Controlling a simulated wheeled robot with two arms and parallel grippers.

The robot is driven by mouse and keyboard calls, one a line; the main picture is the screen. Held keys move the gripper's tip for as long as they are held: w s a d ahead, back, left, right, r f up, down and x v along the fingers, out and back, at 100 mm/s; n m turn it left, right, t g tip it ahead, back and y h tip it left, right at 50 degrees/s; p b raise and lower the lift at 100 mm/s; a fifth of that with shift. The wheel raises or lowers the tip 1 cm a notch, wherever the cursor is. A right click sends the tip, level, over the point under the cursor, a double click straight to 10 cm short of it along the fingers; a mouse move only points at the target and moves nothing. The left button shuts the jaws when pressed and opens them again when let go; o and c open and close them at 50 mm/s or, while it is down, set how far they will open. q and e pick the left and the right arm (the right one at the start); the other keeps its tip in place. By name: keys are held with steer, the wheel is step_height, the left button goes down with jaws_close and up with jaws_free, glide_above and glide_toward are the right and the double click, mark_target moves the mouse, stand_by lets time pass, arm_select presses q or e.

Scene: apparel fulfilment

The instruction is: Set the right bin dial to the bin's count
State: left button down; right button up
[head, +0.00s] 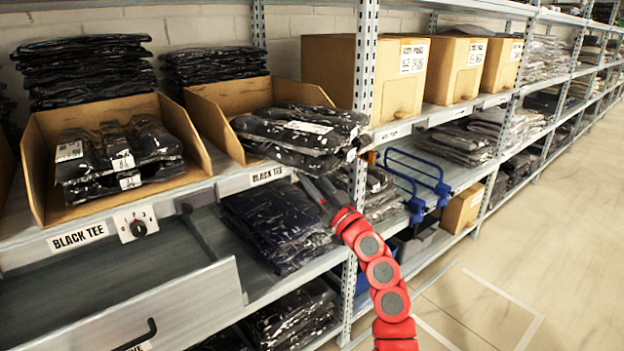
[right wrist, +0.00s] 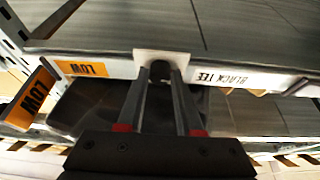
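The right bin (head: 212,125) is an open cardboard bin holding a few stacked black bagged garments (head: 300,128); the stack overlaps, so the exact count is unclear. A "BLACK TEE" label (head: 268,175) is on the shelf edge below it. My right gripper (head: 318,188) reaches that edge just right of the label and hides the right dial in the head view. In the right wrist view the white dial plate (right wrist: 165,58) is seen with its dark knob (right wrist: 160,72) between my fingertips; contact is unclear. The dial's numbers and setting are not readable. My left gripper is not in view.
The left bin (head: 40,175) holds several black bags, with its own dial (head: 138,224) below it. A grey panel (head: 170,305) projects below left. Orange "LOW" tags (right wrist: 82,68) show near the right dial. A rack upright (head: 362,90) stands right of my gripper.

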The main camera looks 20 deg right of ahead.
jaws_close()
steer(key=shift+h, duration=0.3)
steer(key=shift+s+a+r+m+g+h+p, duration=0.1)
steer(key=shift+m+g+h+p, duration=0.3)
steer(key=shift+m+h+p, duration=2.2)
steer(key=shift+a+r+m+g+p, duration=0.15)
steer(key=shift+m+g+p, duration=0.25)
steer(key=shift+m+p, duration=4.65)
steer(key=shift+s+a+r+m+g+h+p, duration=0.1)
steer(key=shift+m+g+h+p, duration=0.3)
steer(key=shift+m+h+p, duration=3.1)
steer(key=n+y+p, duration=0.2)
steer(key=y+p, duration=0.1)
steer(key=y, duration=0.1)
